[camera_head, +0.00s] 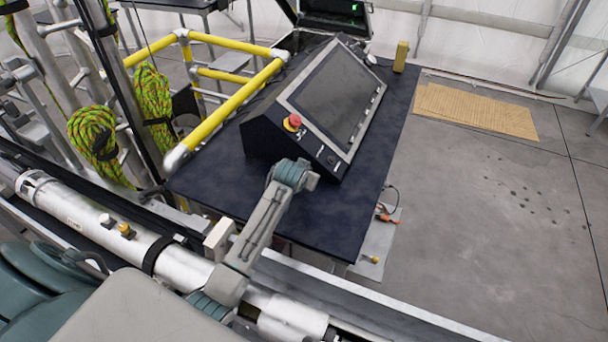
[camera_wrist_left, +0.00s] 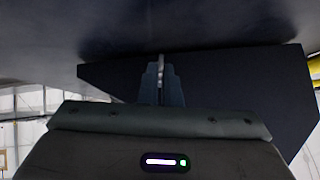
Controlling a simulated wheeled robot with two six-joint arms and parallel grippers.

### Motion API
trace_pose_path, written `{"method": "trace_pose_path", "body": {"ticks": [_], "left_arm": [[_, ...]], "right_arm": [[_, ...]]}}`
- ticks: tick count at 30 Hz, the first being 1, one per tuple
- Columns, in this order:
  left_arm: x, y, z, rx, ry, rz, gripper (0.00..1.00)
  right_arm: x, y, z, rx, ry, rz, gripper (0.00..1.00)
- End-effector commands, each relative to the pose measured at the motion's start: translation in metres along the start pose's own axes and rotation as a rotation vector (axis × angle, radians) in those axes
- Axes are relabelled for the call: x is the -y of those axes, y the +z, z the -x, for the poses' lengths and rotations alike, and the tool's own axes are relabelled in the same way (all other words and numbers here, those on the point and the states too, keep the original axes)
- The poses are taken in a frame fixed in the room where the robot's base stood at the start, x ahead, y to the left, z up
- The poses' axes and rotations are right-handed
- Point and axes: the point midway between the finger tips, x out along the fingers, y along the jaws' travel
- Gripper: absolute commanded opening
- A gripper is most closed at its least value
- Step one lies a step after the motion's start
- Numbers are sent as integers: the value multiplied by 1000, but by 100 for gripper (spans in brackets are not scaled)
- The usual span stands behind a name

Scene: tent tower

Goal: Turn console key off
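The black console (camera_head: 262,143) stands on a dark table, with a large tilted screen (camera_head: 337,90). A red emergency button (camera_head: 293,122) is on its near front corner. A small round control, perhaps the key switch, is on the lower front panel (camera_head: 331,160); its key position is too small to tell. My left arm reaches over the table's near edge to just beside the console's near end. In the head view its wrist hides the fingers. In the left wrist view the left gripper (camera_wrist_left: 161,84) has its fingers close together, before the dark console side (camera_wrist_left: 225,85). My right gripper is not in view.
The dark table (camera_head: 225,188) has bare top around the console. Yellow rails (camera_head: 235,103) and green rope coils (camera_head: 92,138) stand left of it. A small yellow block (camera_head: 401,56) stands at the table's far end. Open floor lies to the right.

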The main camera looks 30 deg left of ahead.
Motion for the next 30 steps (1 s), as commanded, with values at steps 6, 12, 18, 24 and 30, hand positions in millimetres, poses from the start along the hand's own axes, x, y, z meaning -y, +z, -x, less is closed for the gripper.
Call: {"method": "trace_pose_path", "body": {"ticks": [6, 12, 18, 24, 30], "left_arm": [[4, 1, 0, 2, 87, 88, 0], [5, 1, 0, 2, 135, 136, 0], [4, 1, 0, 2, 152, 153, 0], [4, 1, -1, 1, 153, 153, 0], [4, 1, -1, 1, 152, 153, 20]], "right_arm": [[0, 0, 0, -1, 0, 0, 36], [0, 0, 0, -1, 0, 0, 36], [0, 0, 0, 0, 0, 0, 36], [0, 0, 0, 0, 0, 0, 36], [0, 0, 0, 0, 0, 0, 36]]}}
